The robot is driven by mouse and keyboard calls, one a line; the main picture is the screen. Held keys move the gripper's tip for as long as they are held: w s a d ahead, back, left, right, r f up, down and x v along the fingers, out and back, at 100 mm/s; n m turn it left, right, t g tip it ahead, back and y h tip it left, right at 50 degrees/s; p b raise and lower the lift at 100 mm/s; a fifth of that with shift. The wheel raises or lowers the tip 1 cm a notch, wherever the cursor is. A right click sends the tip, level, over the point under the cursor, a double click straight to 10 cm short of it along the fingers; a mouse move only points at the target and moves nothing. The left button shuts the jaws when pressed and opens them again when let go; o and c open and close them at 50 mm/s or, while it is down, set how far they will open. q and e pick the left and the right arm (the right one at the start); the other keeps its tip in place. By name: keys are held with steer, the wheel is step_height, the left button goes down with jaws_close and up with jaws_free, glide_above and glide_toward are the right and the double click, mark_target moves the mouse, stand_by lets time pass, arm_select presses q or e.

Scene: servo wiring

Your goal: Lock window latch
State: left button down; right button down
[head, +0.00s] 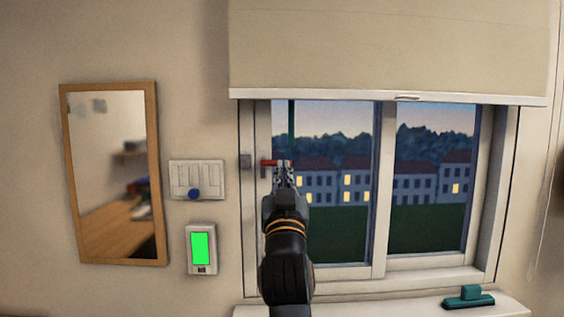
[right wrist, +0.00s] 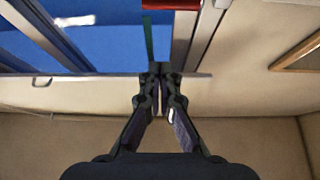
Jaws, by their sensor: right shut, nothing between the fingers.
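The window (head: 383,230) is in the middle and right of the head view, with dusk and lit houses behind the glass. Its red latch handle (head: 268,162) lies about level at the left sash upright, partly hidden by my right gripper. A grey block (head: 245,161) sits on the frame just left of it. My right gripper (head: 283,165) is shut and empty, its tips overlapping the handle's right end in the head view. In the right wrist view the closed fingertips (right wrist: 160,70) appear apart from the red handle (right wrist: 172,3) at the top edge. My left gripper is not in view.
A pale roller blind (head: 390,50) covers the window's top. A switch plate (head: 182,180) with a blue knob, a device with a green screen (head: 201,248) and a wood-framed mirror (head: 153,120) are on the left wall. A teal object (head: 468,298) rests on the sill.

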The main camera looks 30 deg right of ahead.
mark_target(276, 162)
steer(key=p+x, duration=0.4)
steer(key=x, duration=0.6)
steer(key=f, duration=0.4)
steer(key=shift+w+d+f, duration=0.1)
steer(key=shift+w+d, duration=0.15)
steer(key=shift+w, duration=0.05)
